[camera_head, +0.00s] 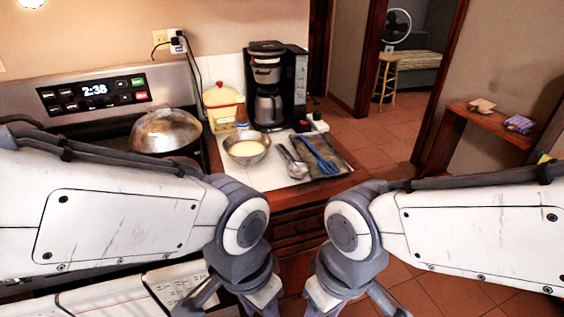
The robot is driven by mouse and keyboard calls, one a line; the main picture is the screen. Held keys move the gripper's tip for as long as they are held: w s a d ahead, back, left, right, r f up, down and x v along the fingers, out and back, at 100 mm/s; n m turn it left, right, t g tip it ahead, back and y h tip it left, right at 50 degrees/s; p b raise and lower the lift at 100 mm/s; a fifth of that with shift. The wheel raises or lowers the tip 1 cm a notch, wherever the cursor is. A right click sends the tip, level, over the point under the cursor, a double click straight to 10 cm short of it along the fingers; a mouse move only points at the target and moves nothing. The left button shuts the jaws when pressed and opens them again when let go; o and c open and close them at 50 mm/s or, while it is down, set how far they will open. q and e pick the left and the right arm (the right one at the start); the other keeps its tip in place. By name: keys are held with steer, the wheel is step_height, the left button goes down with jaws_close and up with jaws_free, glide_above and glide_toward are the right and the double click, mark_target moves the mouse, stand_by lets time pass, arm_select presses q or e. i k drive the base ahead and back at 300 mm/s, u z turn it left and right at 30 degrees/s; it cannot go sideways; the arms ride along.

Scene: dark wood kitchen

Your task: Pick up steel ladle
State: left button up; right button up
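The steel ladle (294,163) lies on the counter to the right of a metal bowl, its round bowl end toward me. A blue slotted spatula (319,157) lies beside it on a dark tray (345,161). My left gripper (240,303) and my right gripper (345,303) hang low at the bottom edge, in front of the counter and well apart from the ladle. The frame cuts off their fingertips, so their opening is hidden.
The metal bowl (246,159) with pale liquid stands left of the ladle. A coffee maker (276,88) stands behind. A stove with a domed steel lid (166,131) is at left. The counter's wooden front edge (295,196) lies between my arms and the ladle.

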mark_target(298, 170)
steer(key=u, duration=0.1)
steer(key=k, duration=0.45)
steer(key=z, duration=1.1)
steer(key=i, duration=1.4)
steer(key=u, duration=0.2)
